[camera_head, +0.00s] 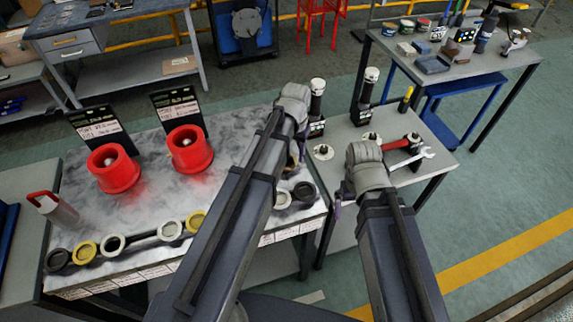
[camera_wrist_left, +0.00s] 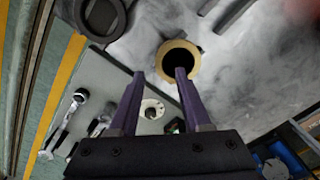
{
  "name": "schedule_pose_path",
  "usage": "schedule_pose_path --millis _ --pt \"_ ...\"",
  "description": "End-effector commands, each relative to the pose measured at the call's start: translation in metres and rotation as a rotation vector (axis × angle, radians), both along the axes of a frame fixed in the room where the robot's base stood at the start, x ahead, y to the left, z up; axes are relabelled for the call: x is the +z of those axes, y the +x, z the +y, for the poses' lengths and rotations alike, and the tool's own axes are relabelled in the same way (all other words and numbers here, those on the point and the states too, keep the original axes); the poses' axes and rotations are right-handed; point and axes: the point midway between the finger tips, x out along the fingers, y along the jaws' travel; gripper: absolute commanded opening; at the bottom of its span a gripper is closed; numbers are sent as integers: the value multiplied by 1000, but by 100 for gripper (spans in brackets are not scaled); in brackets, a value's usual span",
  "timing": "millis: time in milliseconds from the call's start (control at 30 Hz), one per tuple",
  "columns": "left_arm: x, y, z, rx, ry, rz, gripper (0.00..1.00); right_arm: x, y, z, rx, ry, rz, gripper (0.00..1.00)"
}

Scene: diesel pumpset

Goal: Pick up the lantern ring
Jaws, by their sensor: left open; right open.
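In the left wrist view, a tan, brass-coloured ring (camera_wrist_left: 166,51) with a dark centre lies on the marbled grey worktop; it may be the lantern ring, but I cannot be sure. My left gripper (camera_wrist_left: 160,73) is open, with two purple fingers. The right-hand finger in that view overlaps the ring's opening; I cannot tell whether it touches. In the head view my left forearm hides most of that gripper and the worktop beneath it. My right gripper (camera_head: 342,196) is over the right bench's left side, mostly hidden by its wrist.
Several black, yellow and pale rings, including a yellow ring (camera_head: 86,252), line the front of the marbled worktop (camera_head: 130,215). Two red cups (camera_head: 113,168) stand behind. The right bench holds black cylinders (camera_head: 367,90), a wrench (camera_head: 412,160) and a red-handled tool (camera_head: 401,143).

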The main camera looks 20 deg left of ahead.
Motion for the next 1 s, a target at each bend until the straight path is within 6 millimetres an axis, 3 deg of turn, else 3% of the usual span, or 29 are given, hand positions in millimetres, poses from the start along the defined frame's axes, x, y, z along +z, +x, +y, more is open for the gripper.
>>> schedule_pose_path --millis 33,300,600,1000 --pt "-12 -1 0 0 0 0 48 -12 0 0 0 0 0 100" --pt "-42 -1 0 0 0 0 48 -42 0 0 0 0 0 100" --pt "-41 -1 0 0 0 0 48 -41 0 0 0 0 0 100" --pt "-41 -1 0 0 0 0 3 -41 0 0 0 0 0 100"
